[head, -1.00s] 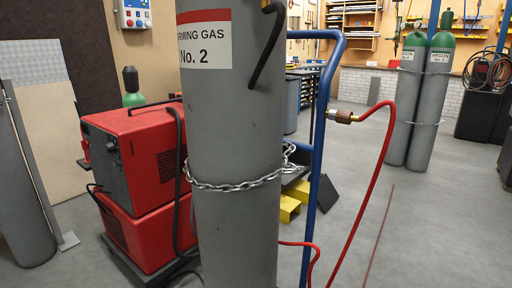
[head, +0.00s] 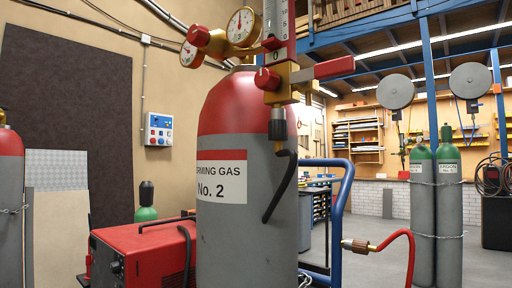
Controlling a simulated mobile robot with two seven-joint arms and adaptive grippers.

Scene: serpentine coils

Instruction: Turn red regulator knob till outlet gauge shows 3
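A grey gas cylinder with a red shoulder (head: 235,105) stands upright in the middle of the head view, labelled "Forming Gas No. 2". A brass regulator is on its top. A round red knob (head: 199,35) sticks out at the regulator's left. The needle readings are too small to tell, and I cannot tell which gauge is the outlet one. A second red knob (head: 266,79) sits on the brass block under a clear flow tube (head: 279,25). Neither gripper shows.
A red handle (head: 330,68) juts right from the brass block. A black hose (head: 280,187) hangs below it. A blue trolley frame (head: 341,200) and a red hose (head: 410,255) are right of the cylinder. A red machine (head: 140,255) stands at lower left.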

